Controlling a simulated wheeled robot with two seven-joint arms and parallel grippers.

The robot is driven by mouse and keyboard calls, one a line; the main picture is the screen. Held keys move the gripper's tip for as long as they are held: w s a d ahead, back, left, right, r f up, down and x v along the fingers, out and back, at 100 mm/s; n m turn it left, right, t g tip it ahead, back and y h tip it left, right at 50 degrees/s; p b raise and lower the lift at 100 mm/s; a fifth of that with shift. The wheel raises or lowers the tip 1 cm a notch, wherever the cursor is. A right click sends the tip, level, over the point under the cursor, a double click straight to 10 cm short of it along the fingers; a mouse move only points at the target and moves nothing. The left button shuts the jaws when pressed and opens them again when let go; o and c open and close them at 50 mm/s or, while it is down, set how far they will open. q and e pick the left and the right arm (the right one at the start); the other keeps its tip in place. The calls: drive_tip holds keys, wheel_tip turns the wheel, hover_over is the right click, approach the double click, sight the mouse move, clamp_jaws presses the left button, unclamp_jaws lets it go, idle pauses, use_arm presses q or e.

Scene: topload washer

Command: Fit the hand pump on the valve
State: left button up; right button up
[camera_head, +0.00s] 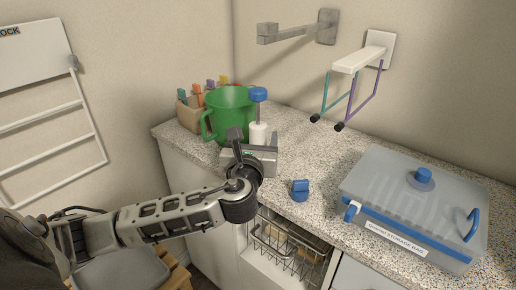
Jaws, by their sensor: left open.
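The hand pump (258,133), a white cylinder with a blue knob on top, stands upright on the counter beside the green pot. My left gripper (253,140) is open close to the pump, with its fingers near the white body. I cannot tell whether they touch it, and the gripper hides the pump's lower end. The storage box (395,200), grey and translucent with blue latches, sits at the right of the counter. The round blue valve (424,176) is on its lid, with nothing on top of it. My right gripper is out of view.
A small blue piece (300,190) lies near the counter's front edge, between the pump and the box. A green pot (227,113) stands behind the gripper. A wall rack (358,62) overhangs the back. A wire basket (288,248) is below the counter.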

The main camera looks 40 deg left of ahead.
sight(259, 126)
use_arm(q)
drive_tip(key=x, duration=0.5)
drive_tip(key=shift+w+a+r, duration=0.1)
drive_tip(key=shift+w, duration=0.3)
clamp_jaws()
